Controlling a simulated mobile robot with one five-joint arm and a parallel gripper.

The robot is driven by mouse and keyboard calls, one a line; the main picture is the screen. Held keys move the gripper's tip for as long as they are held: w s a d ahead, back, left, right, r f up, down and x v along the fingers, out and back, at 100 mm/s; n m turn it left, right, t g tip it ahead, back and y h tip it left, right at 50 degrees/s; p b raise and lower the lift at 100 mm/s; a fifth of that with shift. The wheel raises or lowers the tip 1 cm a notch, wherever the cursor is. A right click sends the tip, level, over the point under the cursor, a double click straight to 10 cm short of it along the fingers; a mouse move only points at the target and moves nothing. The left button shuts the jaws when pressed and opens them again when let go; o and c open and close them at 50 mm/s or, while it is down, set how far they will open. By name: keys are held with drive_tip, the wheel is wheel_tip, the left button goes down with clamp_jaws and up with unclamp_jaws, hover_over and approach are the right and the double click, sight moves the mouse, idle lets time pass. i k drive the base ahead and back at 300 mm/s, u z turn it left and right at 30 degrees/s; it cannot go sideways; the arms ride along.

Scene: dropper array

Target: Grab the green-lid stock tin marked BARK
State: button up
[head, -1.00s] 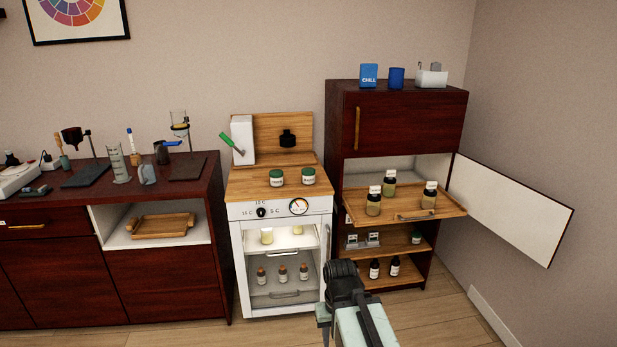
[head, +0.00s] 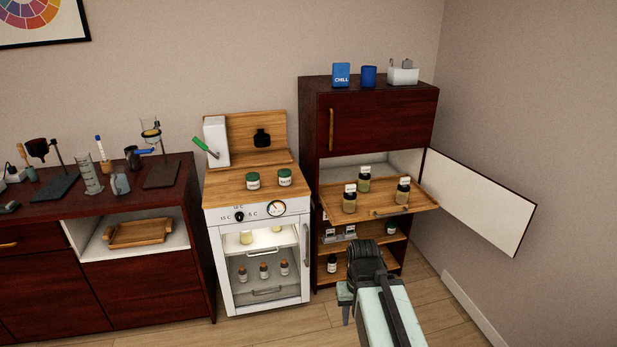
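Two small tins with green lids and pale labels stand side by side on the wooden top of the white cooler: a left tin (head: 253,181) and a right tin (head: 285,178). Another small green-lidded container (head: 391,228) sits on a shelf of the dark cabinet, under the pulled-out board. The label words are too small to read, so I cannot tell which is marked BARK. My arm reaches in from the bottom right, in front of the cabinet and well apart from the tins.
The white cooler (head: 217,262) has several bottles inside. A pulled-out board (head: 375,208) with three jars juts from the cabinet, whose white door (head: 480,205) hangs open to the right. A white box with a green-handled tool (head: 205,145) stands behind the tins.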

sight(284, 175)
drive_tip(key=z, duration=0.25)
drive_tip(key=i, duration=2)
drive_tip(key=u, duration=2.8)
